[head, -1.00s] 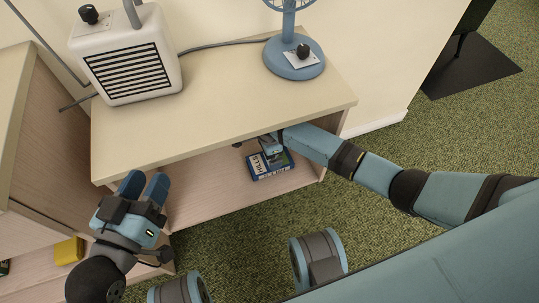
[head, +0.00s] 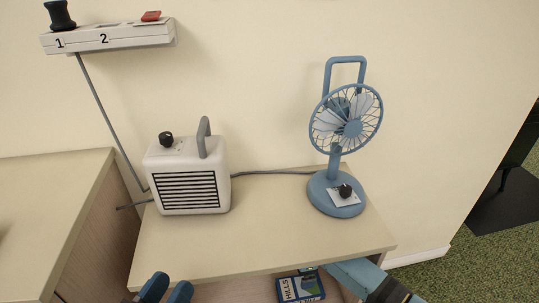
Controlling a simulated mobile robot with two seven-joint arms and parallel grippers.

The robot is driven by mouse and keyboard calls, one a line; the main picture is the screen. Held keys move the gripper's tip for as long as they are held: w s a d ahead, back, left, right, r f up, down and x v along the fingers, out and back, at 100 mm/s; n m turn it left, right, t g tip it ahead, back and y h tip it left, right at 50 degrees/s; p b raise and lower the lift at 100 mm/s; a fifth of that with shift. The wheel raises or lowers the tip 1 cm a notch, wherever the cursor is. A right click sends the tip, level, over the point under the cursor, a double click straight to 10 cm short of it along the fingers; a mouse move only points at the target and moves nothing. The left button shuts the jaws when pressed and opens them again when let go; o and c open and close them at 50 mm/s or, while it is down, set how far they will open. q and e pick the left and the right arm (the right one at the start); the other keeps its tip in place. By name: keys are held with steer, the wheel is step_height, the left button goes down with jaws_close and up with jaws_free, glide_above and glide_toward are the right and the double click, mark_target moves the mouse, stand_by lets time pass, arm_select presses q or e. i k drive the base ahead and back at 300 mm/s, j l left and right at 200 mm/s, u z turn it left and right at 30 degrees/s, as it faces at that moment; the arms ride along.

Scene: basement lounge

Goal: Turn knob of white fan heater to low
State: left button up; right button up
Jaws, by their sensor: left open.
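The white fan heater (head: 186,212) stands on the left part of the cabinet top, its dark striped grille facing me. Its black knob (head: 166,139) sits on the top face, left of the grey handle (head: 203,138). The knob's setting is too small to read. My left gripper (head: 166,290) shows at the bottom edge, below the heater and in front of the cabinet, with its two blue fingertips apart and nothing between them. My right gripper (head: 307,269) is at the cabinet's front edge, mostly hidden; its jaws cannot be made out.
A blue fan (head: 322,192) with a black knob (head: 345,191) stands at right on the cabinet top (head: 250,235). A wall power strip (head: 125,36) holds a black plug (head: 60,15) and a red switch (head: 151,16). A blue box (head: 300,288) lies below. The top's middle is clear.

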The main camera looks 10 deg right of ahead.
mark_target(166, 139)
steer(key=k+l, duration=0.3)
steer(key=k, duration=0.15)
steer(key=k+l, duration=0.35)
steer(key=k, duration=0.1)
